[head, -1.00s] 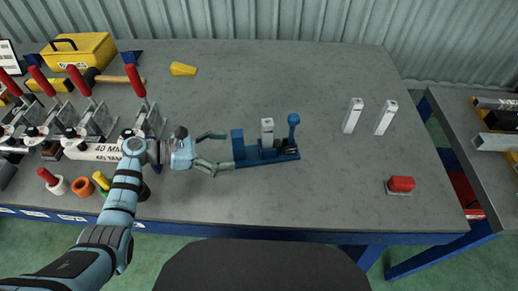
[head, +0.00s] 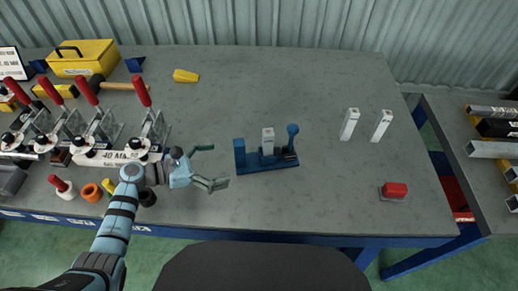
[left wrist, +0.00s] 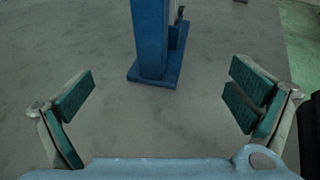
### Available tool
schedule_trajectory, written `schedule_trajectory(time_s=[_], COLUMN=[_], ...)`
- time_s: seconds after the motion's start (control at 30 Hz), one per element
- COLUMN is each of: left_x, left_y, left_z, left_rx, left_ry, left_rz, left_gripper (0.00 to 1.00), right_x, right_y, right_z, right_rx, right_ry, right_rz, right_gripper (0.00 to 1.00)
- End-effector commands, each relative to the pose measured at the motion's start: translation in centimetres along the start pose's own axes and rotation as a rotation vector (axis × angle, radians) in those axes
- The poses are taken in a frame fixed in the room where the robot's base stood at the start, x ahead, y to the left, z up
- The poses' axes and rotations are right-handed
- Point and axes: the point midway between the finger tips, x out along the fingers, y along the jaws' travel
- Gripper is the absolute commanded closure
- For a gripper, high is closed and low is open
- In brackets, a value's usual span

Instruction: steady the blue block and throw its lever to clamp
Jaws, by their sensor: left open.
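The blue block (head: 240,154) is a clamp fixture on the grey table, with a flat base, an upright jaw at its left end and a blue lever (head: 292,134) with a round knob standing up at its right. A pale upright piece (head: 268,141) stands between them. My left gripper (head: 213,167) is open and empty, left of the fixture and apart from it. In the left wrist view the upright blue jaw (left wrist: 148,45) stands ahead, beyond the spread green-padded fingers (left wrist: 158,98). My right gripper does not show.
Several red-handled toggle clamps (head: 152,125) crowd the left side. Two pale square bars (head: 349,124) stand at the right, with a red button (head: 395,190) nearer the front. A yellow toolbox (head: 82,58) is at the back left.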

Motion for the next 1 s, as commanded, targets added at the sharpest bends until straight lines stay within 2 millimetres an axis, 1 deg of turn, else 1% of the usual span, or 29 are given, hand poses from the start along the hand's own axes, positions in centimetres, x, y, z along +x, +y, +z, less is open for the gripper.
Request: schedule_trajectory(time_s=[0.03, 0.1, 0.17, 0.27, 0.37, 0.53, 0.7, 0.83, 1.0], left_x=[1.3, 3.0, 3.9, 5.2, 6.9, 10.4, 12.9, 13.8, 13.9], left_y=[-1.1, -1.9, -2.2, -2.1, -1.9, -1.5, -1.1, -1.0, -1.0], left_z=[1.7, 1.8, 1.6, 0.9, 0.6, 0.4, 0.7, 0.8, 0.9], left_rx=[-0.018, -0.027, -0.031, -0.031, -0.030, -0.030, -0.031, -0.031, -0.031], left_ry=[-0.004, -0.001, 0.001, 0.002, 0.002, 0.001, 0.003, 0.004, 0.004], left_rz=[0.037, 0.088, 0.114, 0.126, 0.124, 0.122, 0.122, 0.121, 0.122], left_gripper=[0.00, 0.00, 0.00, 0.00, 0.00, 0.00, 0.00, 0.00, 0.00], right_x=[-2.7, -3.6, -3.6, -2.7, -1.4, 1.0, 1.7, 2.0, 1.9], right_y=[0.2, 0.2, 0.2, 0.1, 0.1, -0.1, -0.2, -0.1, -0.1], right_z=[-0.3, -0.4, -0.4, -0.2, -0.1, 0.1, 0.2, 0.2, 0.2], right_rx=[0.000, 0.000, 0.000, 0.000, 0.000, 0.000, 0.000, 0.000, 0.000], right_ry=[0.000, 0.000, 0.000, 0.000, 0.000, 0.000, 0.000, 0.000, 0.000], right_rz=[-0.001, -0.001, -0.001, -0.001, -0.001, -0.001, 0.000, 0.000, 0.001], right_gripper=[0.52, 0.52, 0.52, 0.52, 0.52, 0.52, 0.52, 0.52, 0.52])
